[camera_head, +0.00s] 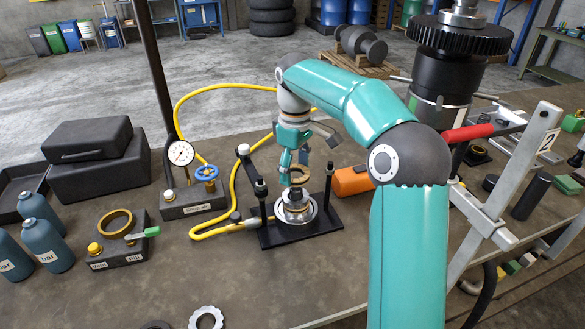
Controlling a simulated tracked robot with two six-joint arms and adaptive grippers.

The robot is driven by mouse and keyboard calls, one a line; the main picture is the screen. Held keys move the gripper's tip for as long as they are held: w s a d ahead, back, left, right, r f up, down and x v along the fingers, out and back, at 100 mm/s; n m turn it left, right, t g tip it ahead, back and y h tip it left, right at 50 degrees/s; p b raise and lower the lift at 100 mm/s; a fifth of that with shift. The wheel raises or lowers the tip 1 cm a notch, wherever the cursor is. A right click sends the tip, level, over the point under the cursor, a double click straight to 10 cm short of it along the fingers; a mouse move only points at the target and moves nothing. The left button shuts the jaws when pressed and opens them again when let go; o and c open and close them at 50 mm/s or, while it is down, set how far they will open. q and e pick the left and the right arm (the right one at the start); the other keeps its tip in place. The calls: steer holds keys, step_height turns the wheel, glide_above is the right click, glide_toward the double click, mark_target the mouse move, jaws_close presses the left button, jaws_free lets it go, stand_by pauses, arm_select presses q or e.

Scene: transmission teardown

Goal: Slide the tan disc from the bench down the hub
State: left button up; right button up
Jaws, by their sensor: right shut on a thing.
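The tan disc (300,178) is a thin ring with a dark tan face, held in the fingers of my right gripper (293,168). The hub (296,198) is a short metal piece standing upright in a bright round base (310,211) on a black fixture plate (268,237). The disc is just over the hub's top, and the fingers point down. Whether the disc touches the hub or is around its top cannot be told from this angle. My left gripper is not in view.
Black posts (262,205) rise on both sides of the hub. A dial gauge stand (181,155) with a blue valve is to the left. A yellow hose (222,228) curves around the fixture. An orange object (352,181) lies just right. The front bench (265,280) is mostly clear.

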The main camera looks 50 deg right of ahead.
steer(key=shift+f+b, duration=1.45)
steer(key=shift+f, duration=0.2)
steer(key=shift+f+b, duration=0.7)
steer(key=shift+f, duration=0.4)
steer(key=o, duration=1.4)
